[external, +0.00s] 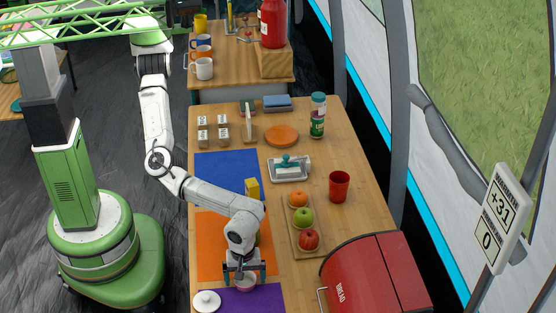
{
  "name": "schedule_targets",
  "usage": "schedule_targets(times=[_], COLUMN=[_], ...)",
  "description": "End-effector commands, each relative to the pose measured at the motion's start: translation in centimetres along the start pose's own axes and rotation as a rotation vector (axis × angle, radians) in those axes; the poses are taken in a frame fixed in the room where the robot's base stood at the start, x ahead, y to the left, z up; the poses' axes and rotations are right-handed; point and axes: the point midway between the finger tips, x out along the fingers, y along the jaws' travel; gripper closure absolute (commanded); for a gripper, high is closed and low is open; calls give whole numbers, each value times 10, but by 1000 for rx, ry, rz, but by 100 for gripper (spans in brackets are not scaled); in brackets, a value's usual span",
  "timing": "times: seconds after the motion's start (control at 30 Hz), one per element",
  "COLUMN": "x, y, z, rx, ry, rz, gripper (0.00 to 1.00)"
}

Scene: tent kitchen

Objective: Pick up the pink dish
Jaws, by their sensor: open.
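The pink dish (245,288) is small and round and lies on the purple mat (268,298) at the front left of the table. My gripper (245,275) points down right over the dish, its two fingers apart on the left and right. The gripper hides the upper part of the dish. I cannot tell whether the fingers touch it. Nothing is seen lifted.
A white lidded pot (206,301) stands just left of the dish. A red bread bin (376,277) is at the right. A wooden tray (294,222) holds fruit. A yellow block (252,188) stands near my forearm. The blue mat (222,172) has free room.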

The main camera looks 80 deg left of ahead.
Motion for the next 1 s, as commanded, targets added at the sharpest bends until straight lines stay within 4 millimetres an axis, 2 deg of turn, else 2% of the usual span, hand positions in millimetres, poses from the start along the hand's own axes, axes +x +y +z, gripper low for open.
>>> schedule_targets(times=[0.07, 0.63, 1.0], x=[0, 0, -6], y=[0, 0, 1], z=[0, 0, 0], rx=[0, 0, -1], ry=[0, 0, -1], rz=[0, 0, 1], gripper=[1, 55, 55])
